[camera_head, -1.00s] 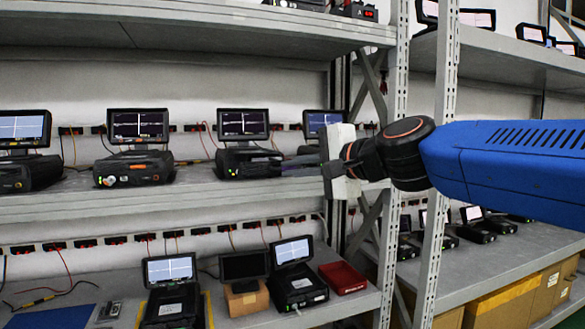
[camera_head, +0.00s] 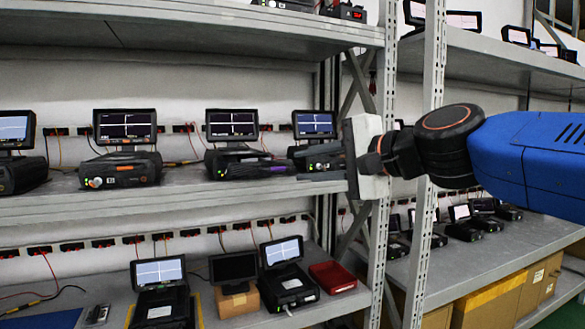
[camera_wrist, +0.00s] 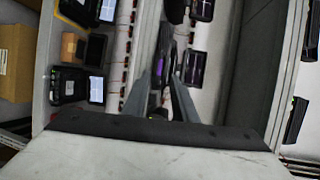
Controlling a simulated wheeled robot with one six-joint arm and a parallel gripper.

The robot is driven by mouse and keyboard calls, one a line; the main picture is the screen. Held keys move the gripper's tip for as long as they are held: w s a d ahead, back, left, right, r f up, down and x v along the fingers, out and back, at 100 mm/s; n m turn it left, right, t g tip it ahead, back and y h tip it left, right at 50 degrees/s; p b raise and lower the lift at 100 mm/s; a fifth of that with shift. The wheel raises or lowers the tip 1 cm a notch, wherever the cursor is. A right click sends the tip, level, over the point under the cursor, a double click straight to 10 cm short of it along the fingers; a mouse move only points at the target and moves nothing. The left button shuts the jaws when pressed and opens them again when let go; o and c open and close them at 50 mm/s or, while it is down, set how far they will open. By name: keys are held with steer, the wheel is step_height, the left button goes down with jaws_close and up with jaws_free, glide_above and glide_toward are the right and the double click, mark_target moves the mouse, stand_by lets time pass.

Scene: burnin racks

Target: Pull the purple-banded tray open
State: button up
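The purple-banded tray (camera_head: 264,168) is a dark, low unit with a purple strip on its front. It sits on the middle shelf below a lit monitor (camera_head: 231,124). In the wrist view the purple band (camera_wrist: 161,64) shows ahead of and between the fingertips. My gripper (camera_head: 306,168) reaches in from the right at about that shelf's height, with its fingers pointing left. Its fingers (camera_wrist: 161,77) are apart with nothing held between them. No contact with the tray shows. The fingers partly cover the unit to the tray's right.
More test units with monitors stand along the middle shelf (camera_head: 60,205), to the left and right of the tray. Shelf uprights (camera_head: 387,230) stand close beside and behind my gripper. The shelf above overhangs.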

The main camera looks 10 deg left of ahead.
steer(key=v, duration=1)
steer(key=shift+f, duration=0.1)
steer(key=s+d+f+n+g+h, duration=0.15)
steer(key=d+f, duration=0.25)
steer(key=f, duration=0.4)
steer(key=s+d+f+n+h, duration=0.1)
steer(key=d+f+h, duration=0.2)
steer(key=d+f, duration=0.35)
steer(key=s+d+f+n+h, duration=0.1)
steer(key=d+f+n+h, duration=0.15)
steer(key=f, duration=0.75)
steer(key=s+d+f+n+g+h, duration=0.1)
steer(key=s+d+f+h, duration=0.1)
steer(key=s+d+f, duration=0.2)
steer(key=s+d+f+n+g+h, duration=0.2)
steer(key=s+d+f, duration=0.3)
steer(key=d+f, duration=0.5)
step_height(320, 180, down, 3)
steer(key=shift+f+h, duration=0.25)
steer(key=shift+h, duration=0.55)
steer(key=shift+s, duration=0.1)
